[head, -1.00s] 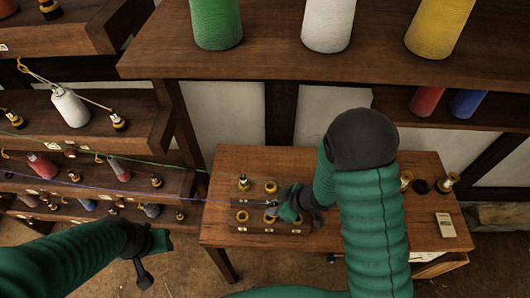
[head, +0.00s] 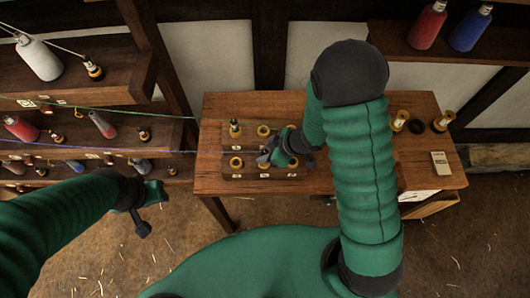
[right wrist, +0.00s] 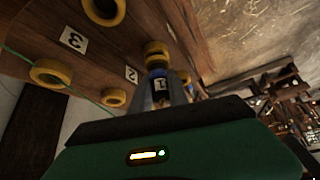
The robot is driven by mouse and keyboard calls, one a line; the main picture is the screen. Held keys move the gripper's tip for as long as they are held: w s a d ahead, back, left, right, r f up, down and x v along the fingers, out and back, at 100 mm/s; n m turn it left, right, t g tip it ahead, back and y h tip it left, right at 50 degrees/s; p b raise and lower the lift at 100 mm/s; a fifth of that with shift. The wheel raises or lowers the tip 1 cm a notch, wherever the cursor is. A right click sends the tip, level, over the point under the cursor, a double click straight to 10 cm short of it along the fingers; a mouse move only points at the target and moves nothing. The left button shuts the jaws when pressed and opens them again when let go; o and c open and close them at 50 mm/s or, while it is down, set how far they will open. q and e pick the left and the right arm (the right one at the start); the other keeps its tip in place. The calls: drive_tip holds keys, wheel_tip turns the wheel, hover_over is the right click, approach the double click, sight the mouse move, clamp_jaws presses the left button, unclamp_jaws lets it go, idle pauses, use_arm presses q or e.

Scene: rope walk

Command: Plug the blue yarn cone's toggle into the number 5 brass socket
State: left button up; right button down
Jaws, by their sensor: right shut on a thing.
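My right gripper (head: 268,158) is shut at the front middle of the socket block (head: 235,174) on the table, by a yellow-brass ring. In the right wrist view its fingers (right wrist: 160,95) close on a small dark toggle (right wrist: 157,68) with a yellow ring (right wrist: 155,50) at its far end. I cannot tell whether the toggle is seated in that ring. A blue line (head: 100,148) runs from the left shelves toward this gripper. The number 5 label is not readable. My left gripper (head: 138,215) hangs over the floor at left; its jaw state is unclear.
A green line (head: 100,107) leads to a toggle (head: 235,125) in the back-left socket. Labels 3 (right wrist: 73,39) and 2 (right wrist: 131,74) show in the wrist view. Brass pieces (head: 444,120) stand at the table's right. Shelves with cones (head: 38,58) fill the left.

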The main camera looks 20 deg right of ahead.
drive_tip(key=shift+s+a+r, duration=0.1)
drive_tip(key=shift+a, duration=0.15)
use_arm(q)
drive_tip(key=shift+a, duration=0.35)
use_arm(e)
drive_tip(key=shift+w, duration=0.2)
use_arm(q)
drive_tip(key=shift+w, duration=0.1)
use_arm(e)
drive_tip(key=shift+d, duration=0.15)
use_arm(q)
drive_tip(key=shift+d+r+p, duration=0.3)
use_arm(e)
drive_tip(key=shift+s+d, duration=0.2)
use_arm(q)
drive_tip(key=shift+a, duration=0.2)
use_arm(e)
drive_tip(key=shift+w+a, duration=0.1)
drive_tip(key=shift+a, duration=0.05)
use_arm(q)
drive_tip(key=shift+d+r, duration=0.1)
drive_tip(key=shift+r, duration=0.1)
